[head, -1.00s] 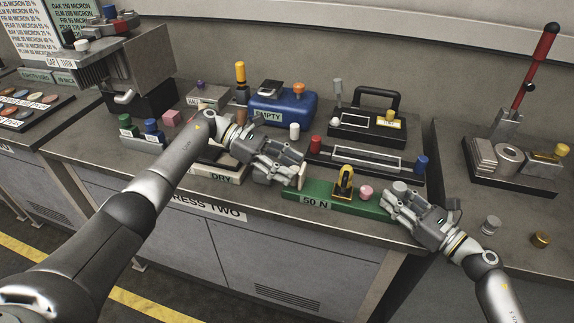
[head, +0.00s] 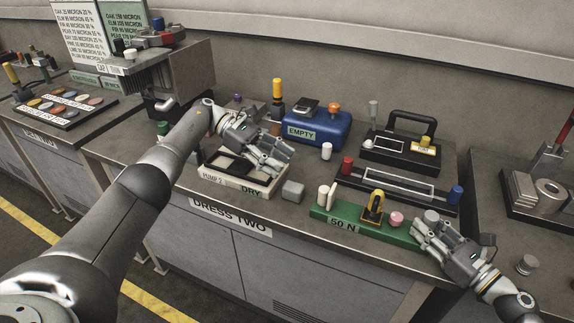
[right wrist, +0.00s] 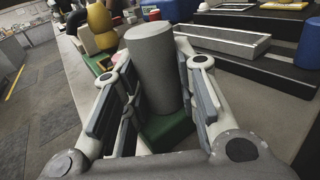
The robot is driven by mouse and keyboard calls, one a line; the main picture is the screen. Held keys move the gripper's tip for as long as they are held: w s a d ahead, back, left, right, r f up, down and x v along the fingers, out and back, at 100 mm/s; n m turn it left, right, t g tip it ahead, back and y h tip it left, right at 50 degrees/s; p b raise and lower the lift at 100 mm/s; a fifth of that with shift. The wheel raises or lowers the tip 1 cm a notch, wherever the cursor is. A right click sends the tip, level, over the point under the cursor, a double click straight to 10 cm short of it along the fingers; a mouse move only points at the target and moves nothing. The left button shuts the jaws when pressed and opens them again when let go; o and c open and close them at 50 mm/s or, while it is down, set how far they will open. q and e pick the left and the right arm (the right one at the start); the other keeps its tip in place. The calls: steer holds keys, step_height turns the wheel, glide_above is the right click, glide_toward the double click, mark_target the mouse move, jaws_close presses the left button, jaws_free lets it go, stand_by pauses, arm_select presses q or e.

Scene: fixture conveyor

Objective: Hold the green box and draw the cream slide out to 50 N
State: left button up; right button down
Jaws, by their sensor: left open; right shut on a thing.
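The green box (head: 385,233), labelled "50 N", lies at the bench's front edge, with a yellow-and-black piece (head: 373,207) and a pink knob (head: 396,219) on it. The cream slide's end (head: 323,196) stands up at the box's left end; how far it is drawn out I cannot tell. My right gripper (head: 428,226) is shut on a grey post (right wrist: 152,65) at the box's right end; the right wrist view shows the post upright between its fingers. My left gripper (head: 275,160) is open and empty above the DRY tray (head: 222,182), left of the box and apart from it.
A grey block (head: 292,191) sits between the tray and the green box. Behind the box is a black fixture (head: 400,187) with red and blue posts. A blue EMPTY box (head: 318,130) and a black handled case (head: 400,150) stand further back.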

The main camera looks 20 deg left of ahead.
steer(key=shift+f, duration=0.1)
stand_by(0.3)
steer(key=c, duration=1.1)
jaws_free()
steer(key=shift+o, duration=0.2)
steer(key=v, duration=1.2)
